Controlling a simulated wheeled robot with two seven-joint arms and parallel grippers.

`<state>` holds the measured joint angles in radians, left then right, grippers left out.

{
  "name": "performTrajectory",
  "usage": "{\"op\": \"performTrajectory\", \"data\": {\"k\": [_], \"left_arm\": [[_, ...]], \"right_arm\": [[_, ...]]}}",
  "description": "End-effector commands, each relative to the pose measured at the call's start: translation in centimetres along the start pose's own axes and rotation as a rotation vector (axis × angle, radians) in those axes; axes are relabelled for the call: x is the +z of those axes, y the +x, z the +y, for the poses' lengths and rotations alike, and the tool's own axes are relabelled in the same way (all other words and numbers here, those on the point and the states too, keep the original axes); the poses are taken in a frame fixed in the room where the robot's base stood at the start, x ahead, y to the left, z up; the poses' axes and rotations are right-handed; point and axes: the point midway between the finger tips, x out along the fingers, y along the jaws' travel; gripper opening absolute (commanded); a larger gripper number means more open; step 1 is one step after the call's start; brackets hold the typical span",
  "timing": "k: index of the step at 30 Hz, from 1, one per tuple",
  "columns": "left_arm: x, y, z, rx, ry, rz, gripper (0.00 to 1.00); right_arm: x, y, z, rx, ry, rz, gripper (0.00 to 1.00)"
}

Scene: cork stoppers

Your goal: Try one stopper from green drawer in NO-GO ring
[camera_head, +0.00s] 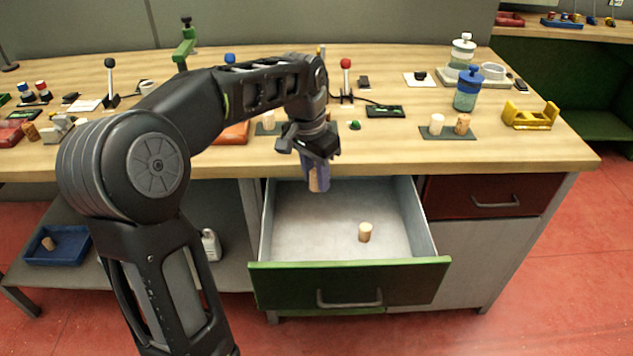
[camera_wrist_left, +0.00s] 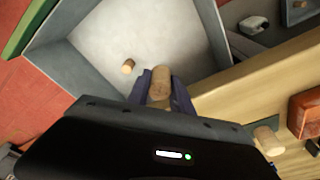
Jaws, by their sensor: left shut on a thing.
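The green drawer (camera_head: 349,283) is pulled open below the bench, and its inside is pale grey. One tan cork stopper (camera_head: 365,232) stands on its floor toward the front; it also shows in the left wrist view (camera_wrist_left: 128,66). My left gripper (camera_head: 315,180) is shut on another cork stopper (camera_wrist_left: 161,84), held above the back part of the drawer at the bench's front edge. The held stopper sits between the bluish fingers, its end showing. I cannot make out which fixture is the NO-GO ring. My right gripper is not in view.
The wooden bench top (camera_head: 390,148) is clear along its front right. Two stoppers stand on a dark mat (camera_head: 449,132), beside a yellow rack (camera_head: 531,116) and a blue-lidded jar (camera_head: 468,88). A red-knobbed post (camera_head: 346,80) stands behind my gripper. A shut red drawer (camera_head: 480,200) lies right.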

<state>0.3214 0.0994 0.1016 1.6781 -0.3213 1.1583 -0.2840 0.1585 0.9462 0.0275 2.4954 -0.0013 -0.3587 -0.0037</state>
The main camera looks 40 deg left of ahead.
Motion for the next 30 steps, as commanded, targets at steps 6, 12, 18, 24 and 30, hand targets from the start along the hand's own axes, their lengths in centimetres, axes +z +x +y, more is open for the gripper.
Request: {"op": "performTrajectory", "data": {"k": [6, 12, 18, 24, 30], "left_arm": [[0.0, 0.0, 0.0, 0.000, 0.000, 0.000, 0.00], [0.0, 0.0, 0.0, 0.000, 0.000, 0.000, 0.00], [-0.2, -0.1, 0.3, 0.001, -0.001, -0.001, 0.00], [-2.5, -1.2, 4.2, 0.000, -0.027, -0.006, 0.00], [-5.6, -2.3, 11.6, -0.010, -0.084, -0.008, 0.00]], "right_arm": [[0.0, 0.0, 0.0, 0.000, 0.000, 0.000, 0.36], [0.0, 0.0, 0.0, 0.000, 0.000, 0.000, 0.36], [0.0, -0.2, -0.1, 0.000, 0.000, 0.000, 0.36], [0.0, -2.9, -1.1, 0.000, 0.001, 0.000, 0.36], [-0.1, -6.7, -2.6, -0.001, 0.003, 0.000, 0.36]]}}
